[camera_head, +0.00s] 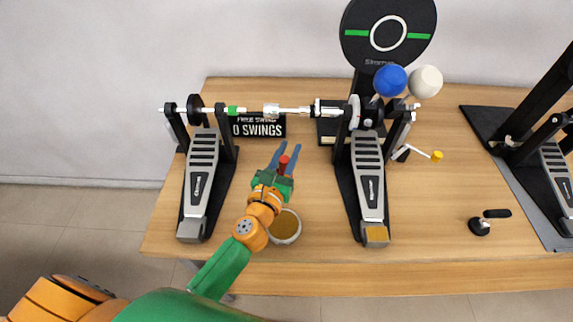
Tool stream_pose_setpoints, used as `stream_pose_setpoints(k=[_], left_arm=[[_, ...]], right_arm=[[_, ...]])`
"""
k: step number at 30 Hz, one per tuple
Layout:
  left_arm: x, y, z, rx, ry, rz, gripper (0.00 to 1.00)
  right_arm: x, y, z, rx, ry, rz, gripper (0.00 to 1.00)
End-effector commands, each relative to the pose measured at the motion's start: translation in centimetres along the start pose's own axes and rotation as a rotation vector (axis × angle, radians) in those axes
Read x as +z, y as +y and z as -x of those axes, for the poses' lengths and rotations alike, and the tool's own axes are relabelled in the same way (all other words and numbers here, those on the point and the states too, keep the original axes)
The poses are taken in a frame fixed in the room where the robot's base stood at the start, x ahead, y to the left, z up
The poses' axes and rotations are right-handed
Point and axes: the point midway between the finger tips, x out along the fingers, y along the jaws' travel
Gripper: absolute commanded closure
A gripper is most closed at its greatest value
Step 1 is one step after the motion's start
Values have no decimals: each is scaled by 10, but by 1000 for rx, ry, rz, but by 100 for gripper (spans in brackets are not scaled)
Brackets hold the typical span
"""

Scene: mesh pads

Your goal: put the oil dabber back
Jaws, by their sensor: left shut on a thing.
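My left gripper (290,148) reaches over the front left part of the table, with its two blue fingers pointing away from me. A small red piece (283,162) shows between the fingers near their base, and the gripper is shut on it. It looks like the oil dabber's handle; its lower part is hidden by the gripper. A round white pot (284,242) with an amber-brown top stands just nearer to me than the gripper, partly beside my forearm. My right gripper is not in view.
Two silver pedals (202,165) (369,180), joined by a shaft (285,110), stand either side of the gripper. A round black pad (388,32) rises behind. A yellow-ended tool (437,156) and a small black part (480,227) lie right. Table (425,225) is clear between them.

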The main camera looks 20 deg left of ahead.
Motion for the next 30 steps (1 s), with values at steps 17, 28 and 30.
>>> stream_pose_setpoints(k=[17,28,30], left_arm=[[-42,5,-7,0,1,-1,66],[-40,5,-6,0,1,-1,42],[-38,5,-5,-1,1,0,42]], right_arm=[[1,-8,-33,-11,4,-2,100],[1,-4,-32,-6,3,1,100],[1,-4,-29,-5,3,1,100]])
